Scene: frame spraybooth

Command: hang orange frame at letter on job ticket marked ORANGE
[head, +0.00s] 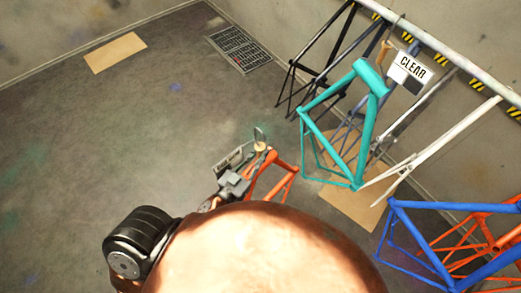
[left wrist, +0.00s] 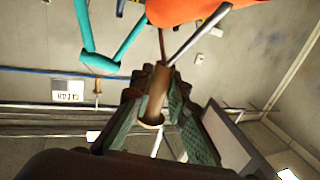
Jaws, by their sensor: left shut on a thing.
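An orange frame (head: 275,177) hangs at my left gripper (head: 245,168) in the head view, partly hidden behind my own arm. A tan peg with a wire hook (head: 260,146) stands at its top. In the left wrist view, the jaws (left wrist: 162,112) are shut around a brown peg (left wrist: 156,95), and a blurred orange tube of the frame (left wrist: 185,12) fills the top edge. A white sign reading CLEAR (head: 412,67) hangs at the overhead rail. No job ticket with legible lettering shows. My right gripper is not in view.
A teal frame (head: 369,130), a black frame (head: 308,70), a white frame (head: 428,158) and a blue frame (head: 410,210) hang along the rail (head: 455,50). Another orange frame (head: 488,220) is beyond the blue one. The floor left of my gripper is open, with a grate (head: 240,48).

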